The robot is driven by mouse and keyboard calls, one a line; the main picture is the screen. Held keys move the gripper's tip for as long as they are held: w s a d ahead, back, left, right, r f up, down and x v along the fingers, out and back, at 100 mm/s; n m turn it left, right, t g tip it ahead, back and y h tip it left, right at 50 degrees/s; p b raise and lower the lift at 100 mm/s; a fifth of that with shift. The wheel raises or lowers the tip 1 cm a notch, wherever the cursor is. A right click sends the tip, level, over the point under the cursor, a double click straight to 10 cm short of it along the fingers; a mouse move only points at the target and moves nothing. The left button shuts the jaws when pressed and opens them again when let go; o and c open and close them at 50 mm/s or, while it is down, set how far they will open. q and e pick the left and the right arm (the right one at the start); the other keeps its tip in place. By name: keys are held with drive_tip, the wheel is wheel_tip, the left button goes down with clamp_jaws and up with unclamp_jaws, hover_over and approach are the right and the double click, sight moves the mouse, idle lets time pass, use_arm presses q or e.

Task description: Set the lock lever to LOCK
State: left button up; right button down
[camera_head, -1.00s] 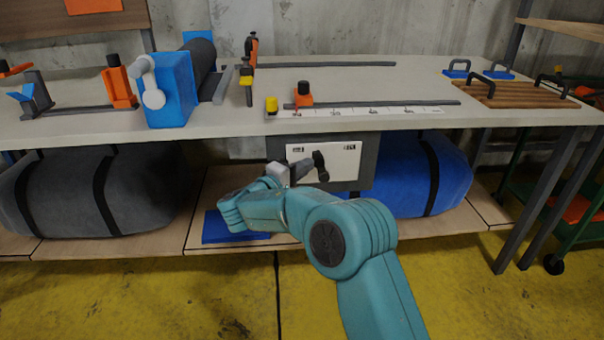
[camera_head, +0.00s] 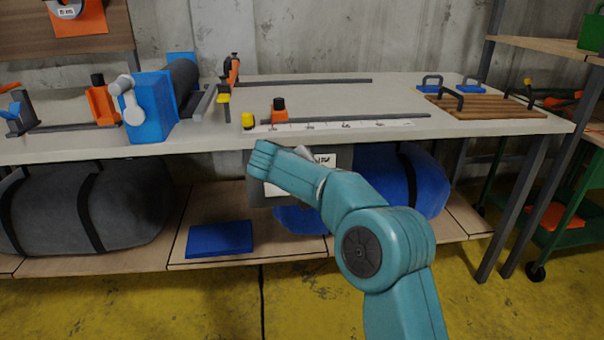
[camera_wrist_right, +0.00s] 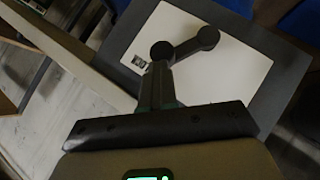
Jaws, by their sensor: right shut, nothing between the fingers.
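The lock plate is a white plate on a dark grey panel under the bench's front edge. In the head view my right forearm covers most of the plate (camera_head: 328,159) and hides the lever. In the right wrist view the white plate (camera_wrist_right: 238,72) carries the black lever (camera_wrist_right: 190,47), which has a round knob at each end, and a small printed label. My right gripper (camera_wrist_right: 160,72) is shut and empty, its tips close to the lever's left knob. I cannot tell whether they touch. The label's words are too small to read. My left gripper is not in view.
A white bench (camera_head: 340,128) holds a blue roller unit (camera_head: 150,105), an orange slider (camera_head: 279,111) on a rail and a wooden board (camera_head: 480,107). Grey (camera_head: 80,205) and blue (camera_head: 415,180) bags and a blue pad (camera_head: 219,238) lie on the lower shelf.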

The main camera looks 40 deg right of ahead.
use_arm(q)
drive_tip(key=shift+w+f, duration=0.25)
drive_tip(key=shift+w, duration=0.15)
use_arm(e)
drive_tip(key=shift+s+d+f+m+y, duration=0.2)
drive_tip(key=shift+d+f+m+y, duration=0.1)
drive_tip(key=shift+d+y, duration=0.25)
